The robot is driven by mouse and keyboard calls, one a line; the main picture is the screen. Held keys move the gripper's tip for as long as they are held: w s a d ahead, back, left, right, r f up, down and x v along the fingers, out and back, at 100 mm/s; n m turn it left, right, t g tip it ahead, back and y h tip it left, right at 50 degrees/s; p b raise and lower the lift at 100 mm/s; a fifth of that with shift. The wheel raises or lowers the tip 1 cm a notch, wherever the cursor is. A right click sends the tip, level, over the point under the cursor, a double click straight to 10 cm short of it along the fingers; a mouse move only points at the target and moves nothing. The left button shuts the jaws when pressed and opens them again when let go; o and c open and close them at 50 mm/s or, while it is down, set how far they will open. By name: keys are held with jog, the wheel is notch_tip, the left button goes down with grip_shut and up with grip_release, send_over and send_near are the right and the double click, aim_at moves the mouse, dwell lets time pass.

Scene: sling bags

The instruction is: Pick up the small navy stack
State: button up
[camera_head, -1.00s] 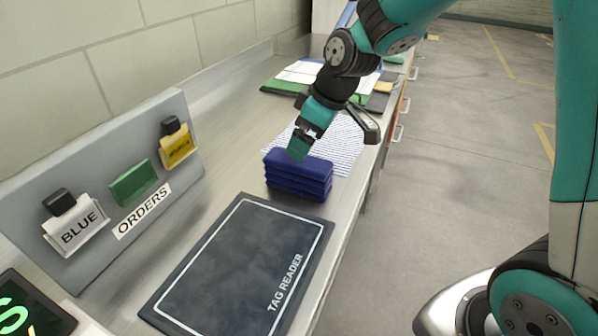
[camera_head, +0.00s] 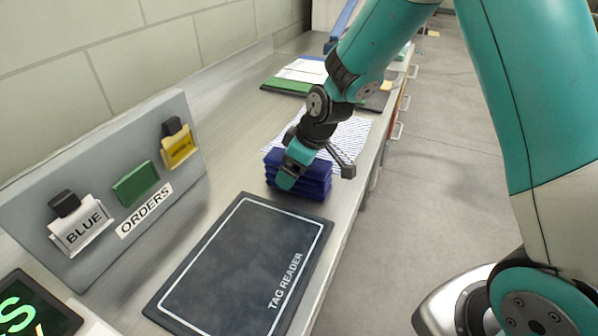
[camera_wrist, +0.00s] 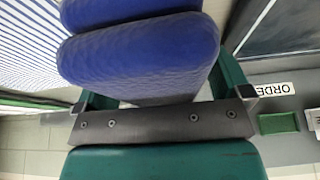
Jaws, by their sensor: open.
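The small navy stack (camera_head: 316,186) is several folded blue pieces piled flat on the counter, just beyond the tag reader. My gripper (camera_head: 287,176) is down at the near left side of the stack and hides part of it. In the wrist view, the stack (camera_wrist: 140,55) fills the space between the two open fingers of my gripper (camera_wrist: 160,88). The green fingers show on either side of it, with the palm bar close below. The fingertips are partly hidden, and I cannot tell whether they touch the stack.
The tag reader mat (camera_head: 245,265) lies in front of the stack. A striped sheet (camera_head: 350,135) lies behind it. The grey orders board (camera_head: 100,150) with several tags stands at left. Folders and papers (camera_head: 300,72) lie farther back. The counter's edge runs close along the right.

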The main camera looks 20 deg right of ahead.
jog(key=shift+f, duration=0.25)
jog(key=shift+r, duration=0.1)
jog(key=c, duration=1.1)
